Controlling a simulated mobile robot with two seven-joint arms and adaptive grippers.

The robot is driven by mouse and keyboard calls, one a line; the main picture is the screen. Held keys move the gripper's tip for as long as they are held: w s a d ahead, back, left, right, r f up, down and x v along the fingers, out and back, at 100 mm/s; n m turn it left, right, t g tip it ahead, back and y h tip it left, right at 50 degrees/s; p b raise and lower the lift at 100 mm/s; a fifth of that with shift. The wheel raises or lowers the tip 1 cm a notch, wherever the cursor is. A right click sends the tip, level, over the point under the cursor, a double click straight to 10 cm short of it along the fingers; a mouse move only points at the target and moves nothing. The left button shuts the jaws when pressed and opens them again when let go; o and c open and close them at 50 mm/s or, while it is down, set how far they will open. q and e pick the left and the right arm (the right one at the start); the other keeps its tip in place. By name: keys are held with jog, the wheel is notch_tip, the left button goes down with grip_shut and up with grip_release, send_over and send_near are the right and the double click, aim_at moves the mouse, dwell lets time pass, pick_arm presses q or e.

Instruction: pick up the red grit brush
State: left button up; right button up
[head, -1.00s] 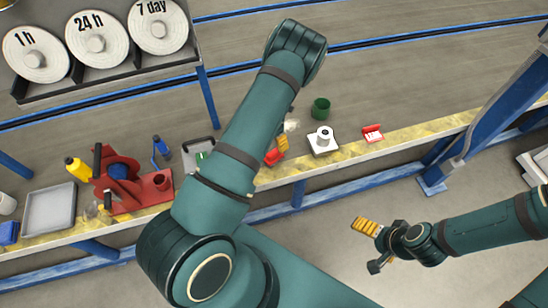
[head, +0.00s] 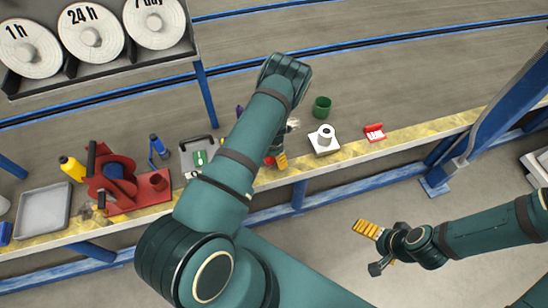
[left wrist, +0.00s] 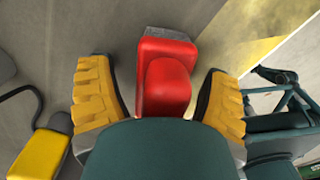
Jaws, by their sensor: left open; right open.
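The red grit brush (left wrist: 166,75), a red block with a grey face, lies between the yellow fingers of my left gripper (left wrist: 160,100) in the left wrist view. The fingers are open, one on each side, with a visible gap to the brush. In the head view my left arm hides most of this spot; a bit of red (head: 268,160) shows beside a yellow fingertip of the left gripper (head: 281,161). My right gripper (head: 367,229) is open and empty, out in front of the bench edge.
On the bench are a grey tray (head: 43,210), a red fixture (head: 110,180), a smaller tray (head: 187,158), a green cup (head: 321,107), a white roll on a pad (head: 325,133) and a red-and-white item (head: 375,132). A yellow object (left wrist: 40,155) shows in the left wrist view.

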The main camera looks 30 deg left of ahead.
pick_arm(q)
jog(key=c, duration=1.3)
jog(key=shift+r, duration=0.2)
jog(key=shift+r, duration=0.35)
notch_tip(320, 180, up, 3)
jog(key=shift+s+d+f+p, duration=0.1)
jog(key=shift+d+p, duration=0.05)
jog(key=shift+p, duration=0.55)
jog(key=s+d+p, duration=0.1)
jog(key=s+d, duration=1.1)
jog(key=d, duration=0.1)
jog(key=w+a+r+n, duration=0.1)
jog(key=w+r+n, duration=0.2)
jog(key=r+n, duration=0.7)
jog(key=w+a+r+n, duration=0.1)
jog(key=w+r+n, duration=0.4)
jog(key=n, duration=0.8)
jog(key=s+d+r+n, duration=0.1)
jog(key=r+n, duration=0.5)
jog(key=n, duration=0.2)
jog(key=s+d+r+n, duration=0.1)
jog(key=s+r+n, duration=0.1)
jog(key=r+n, duration=0.4)
jog(key=n, duration=0.2)
jog(key=shift+s+d+r+n, duration=0.2)
jog(key=shift+s+d+n, duration=0.1)
jog(key=shift+d, duration=0.1)
